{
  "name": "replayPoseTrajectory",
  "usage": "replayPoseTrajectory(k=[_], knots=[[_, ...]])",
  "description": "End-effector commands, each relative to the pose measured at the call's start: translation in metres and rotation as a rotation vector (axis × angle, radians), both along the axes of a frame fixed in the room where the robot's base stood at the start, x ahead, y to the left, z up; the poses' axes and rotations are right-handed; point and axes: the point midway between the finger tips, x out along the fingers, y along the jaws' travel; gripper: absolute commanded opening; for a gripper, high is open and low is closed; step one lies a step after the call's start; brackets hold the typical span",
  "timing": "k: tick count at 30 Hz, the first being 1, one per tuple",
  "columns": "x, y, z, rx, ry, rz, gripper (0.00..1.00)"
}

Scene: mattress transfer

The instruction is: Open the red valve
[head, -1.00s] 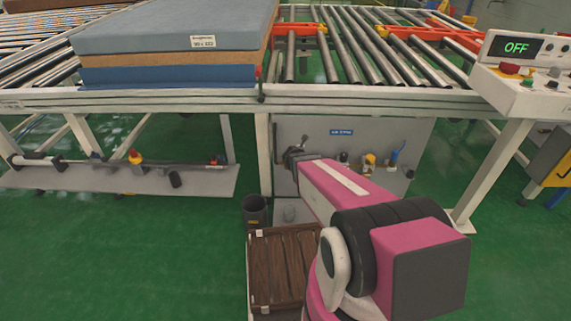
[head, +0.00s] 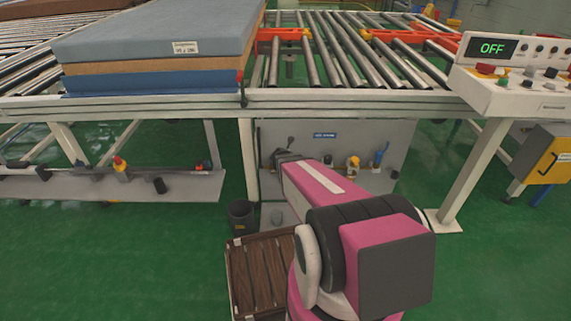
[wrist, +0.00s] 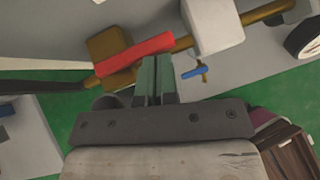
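In the wrist view a red valve handle (wrist: 135,53) runs slantwise across a brass-coloured pipe with a brown block (wrist: 110,46) beside it. My gripper (wrist: 153,62) points up the picture with its two grey-green fingers close together, with only a thin dark line between them. The fingertips are right by the lower right part of the red handle; I cannot tell whether they touch it. Nothing shows held between them. In the head view my gripper (head: 288,156) is small, in front of the grey panel (head: 370,135) under the conveyor. The red handle is not clear there.
A small blue handle (wrist: 196,72) and a white block (wrist: 212,25) lie right of the fingers. In the head view a conveyor (head: 340,100) carries a mattress stack (head: 160,50). A control box (head: 515,75) reads OFF. A wooden crate (head: 258,275) and black bin (head: 241,218) stand below.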

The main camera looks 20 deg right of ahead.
Motion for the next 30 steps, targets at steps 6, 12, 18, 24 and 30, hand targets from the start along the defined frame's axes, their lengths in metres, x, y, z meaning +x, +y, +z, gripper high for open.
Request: replayPoseTrajectory(k=[6,12,18,24,30], knots=[[0.002,-0.001,0.0,-0.001,-0.002,0.0,0.0],[0.004,0.001,-0.001,-0.001,-0.002,0.0,0.0],[0.012,0.007,-0.001,0.001,-0.005,0.003,0.0],[0.018,0.013,-0.001,0.003,-0.006,0.006,0.0],[0.014,0.016,-0.002,0.003,-0.004,0.005,0.0]])
